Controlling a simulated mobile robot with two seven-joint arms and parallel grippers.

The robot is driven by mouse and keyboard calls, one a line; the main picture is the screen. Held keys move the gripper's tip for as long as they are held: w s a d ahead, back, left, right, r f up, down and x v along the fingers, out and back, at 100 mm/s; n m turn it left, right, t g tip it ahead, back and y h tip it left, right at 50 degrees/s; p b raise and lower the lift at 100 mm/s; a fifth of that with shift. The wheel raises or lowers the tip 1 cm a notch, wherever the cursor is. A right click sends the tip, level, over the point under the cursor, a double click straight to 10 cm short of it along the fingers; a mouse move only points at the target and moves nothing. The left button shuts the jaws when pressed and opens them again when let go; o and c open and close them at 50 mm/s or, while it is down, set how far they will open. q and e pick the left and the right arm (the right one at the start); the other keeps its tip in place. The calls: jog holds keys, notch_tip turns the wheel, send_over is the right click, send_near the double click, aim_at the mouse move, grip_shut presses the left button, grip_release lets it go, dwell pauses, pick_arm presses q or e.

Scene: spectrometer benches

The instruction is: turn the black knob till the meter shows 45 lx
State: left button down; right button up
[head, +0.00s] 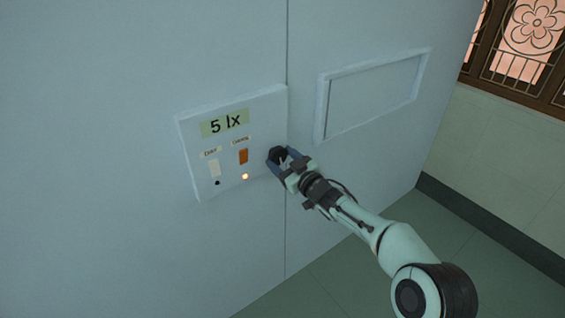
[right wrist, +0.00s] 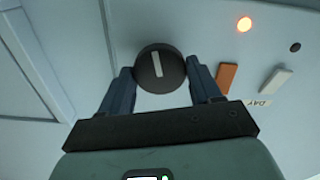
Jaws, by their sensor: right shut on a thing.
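The black knob (head: 277,154) sits at the right side of a pale control panel (head: 262,110) on a light blue wall. In the right wrist view the knob (right wrist: 160,68) is round with a pale pointer line, nearly upright in that picture. My right gripper (head: 279,162) is shut on the knob, one finger on each side; the fingers also show in the right wrist view (right wrist: 160,82). My left gripper does not show.
Left of the knob are an orange switch (head: 243,157) with a lit lamp (head: 245,176) below it, and a white switch (head: 214,168) with a dark lamp (head: 217,183). A raised rectangular frame (head: 322,108) is on the wall to the right. A grilled window (head: 520,45) is far right.

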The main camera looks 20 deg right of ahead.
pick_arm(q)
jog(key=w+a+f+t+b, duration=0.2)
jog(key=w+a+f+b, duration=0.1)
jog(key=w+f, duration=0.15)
pick_arm(e)
jog(key=n, duration=0.6)
jog(key=shift+f, duration=0.1)
jog(key=n+b, duration=0.2)
jog(key=n, duration=0.3)
jog(key=shift+n+b, duration=0.3)
jog(key=shift+b, duration=0.1)
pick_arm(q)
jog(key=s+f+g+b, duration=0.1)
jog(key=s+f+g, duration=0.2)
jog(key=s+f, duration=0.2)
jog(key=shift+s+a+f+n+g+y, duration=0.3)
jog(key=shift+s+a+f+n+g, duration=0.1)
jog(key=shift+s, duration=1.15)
pick_arm(e)
jog(key=shift+n, duration=1.3)
jog(key=o, duration=1.1)
jog(key=shift+c, duration=0.2)
